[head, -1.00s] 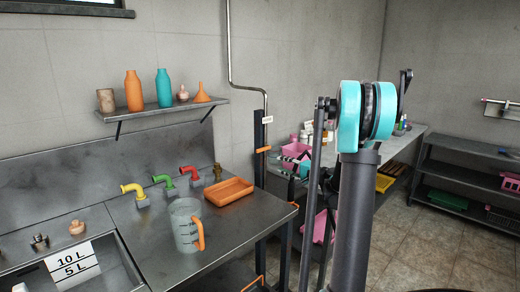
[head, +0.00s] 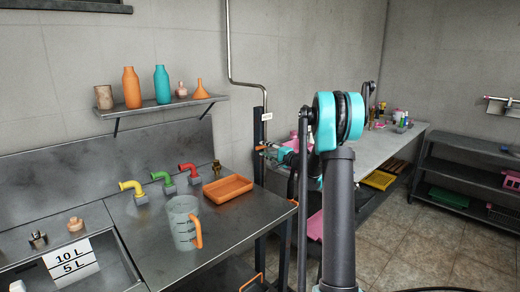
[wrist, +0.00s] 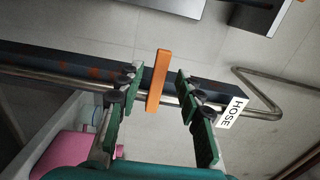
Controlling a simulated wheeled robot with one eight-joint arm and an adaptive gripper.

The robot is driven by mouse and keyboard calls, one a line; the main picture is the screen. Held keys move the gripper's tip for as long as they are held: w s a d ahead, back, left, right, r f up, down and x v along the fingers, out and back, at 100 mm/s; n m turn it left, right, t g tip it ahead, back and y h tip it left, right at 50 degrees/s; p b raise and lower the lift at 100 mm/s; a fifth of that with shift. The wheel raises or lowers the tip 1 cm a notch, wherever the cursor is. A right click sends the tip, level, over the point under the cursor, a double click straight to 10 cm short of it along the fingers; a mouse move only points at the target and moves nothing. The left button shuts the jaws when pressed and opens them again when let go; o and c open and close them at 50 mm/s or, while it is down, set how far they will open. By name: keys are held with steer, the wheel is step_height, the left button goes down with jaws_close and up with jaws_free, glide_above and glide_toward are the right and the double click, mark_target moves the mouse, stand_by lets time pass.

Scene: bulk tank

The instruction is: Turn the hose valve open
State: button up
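The hose valve's orange lever (wrist: 158,82) stands between my gripper's two fingers in the wrist view, crossing a metal pipe. A white HOSE label (wrist: 231,112) is to its right. My gripper (wrist: 156,88) is open, with a visible gap on each side of the lever. In the head view the orange lever (head: 262,148) is small, on the dark post below the white label (head: 266,117). My gripper (head: 275,152) is just right of it there, partly hidden by my arm. Whether the fingertips reach past the lever is hard to tell.
A metal bench (head: 190,240) holds a measuring jug (head: 184,222), an orange tray (head: 214,194) and coloured taps. A wall shelf (head: 165,108) carries bottles. A long table (head: 400,140) stands behind my arm. A pink object (wrist: 75,150) lies lower left in the wrist view.

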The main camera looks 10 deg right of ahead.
mark_target(261, 148)
steer(key=shift+x, duration=1.85)
steer(key=shift+c, duration=0.5)
jaws_close()
